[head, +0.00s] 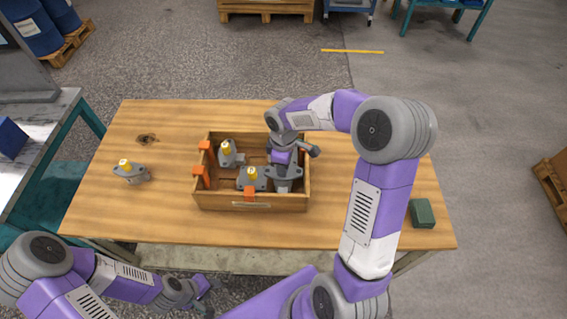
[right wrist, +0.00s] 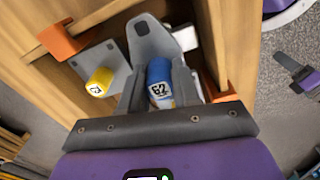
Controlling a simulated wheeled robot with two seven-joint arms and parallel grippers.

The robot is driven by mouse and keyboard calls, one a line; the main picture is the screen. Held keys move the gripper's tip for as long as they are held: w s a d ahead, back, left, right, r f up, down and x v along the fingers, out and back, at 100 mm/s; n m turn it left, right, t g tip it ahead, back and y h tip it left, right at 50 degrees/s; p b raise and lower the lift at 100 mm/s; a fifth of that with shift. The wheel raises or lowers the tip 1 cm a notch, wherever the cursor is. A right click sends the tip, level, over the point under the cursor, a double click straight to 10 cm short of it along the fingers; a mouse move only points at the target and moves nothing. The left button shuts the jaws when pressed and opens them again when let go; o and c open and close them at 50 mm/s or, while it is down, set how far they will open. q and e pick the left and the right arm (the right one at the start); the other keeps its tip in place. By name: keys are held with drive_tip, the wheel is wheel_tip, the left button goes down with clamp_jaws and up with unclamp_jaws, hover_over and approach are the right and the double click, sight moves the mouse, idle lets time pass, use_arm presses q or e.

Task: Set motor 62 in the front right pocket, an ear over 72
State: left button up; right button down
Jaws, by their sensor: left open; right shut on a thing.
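The motor 62 has a blue cap that reads 62 in the right wrist view (right wrist: 160,78) and a grey flange with ears. My right gripper (head: 284,170) is shut on it at the right front of the wooden box (head: 250,205); in the head view its grey flange (head: 288,172) shows below the gripper. A yellow-capped motor (head: 252,179) stands to its left; its cap also shows in the right wrist view (right wrist: 99,82), its number hard to read. I cannot tell whether the ears overlap or whether 62 is fully seated. My left gripper (head: 207,290) is open and empty, off the table's front.
Another yellow-capped motor (head: 229,154) stands at the back left of the box. One more (head: 131,170) stands on the table, left of the box. Orange clips (head: 199,172) sit on the box walls. A green block (head: 422,213) lies at the table's right.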

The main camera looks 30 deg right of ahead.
drive_tip(key=shift+f+b, duration=0.5)
drive_tip(key=shift+f, duration=0.35)
idle(0.7)
drive_tip(key=c, duration=0.7)
unclamp_jaws()
drive_tip(key=shift+c, duration=0.2)
wheel_tip(320, 180, up, 8)
drive_tip(key=shift+f+p, duration=0.2)
drive_tip(key=shift+p, duration=1)
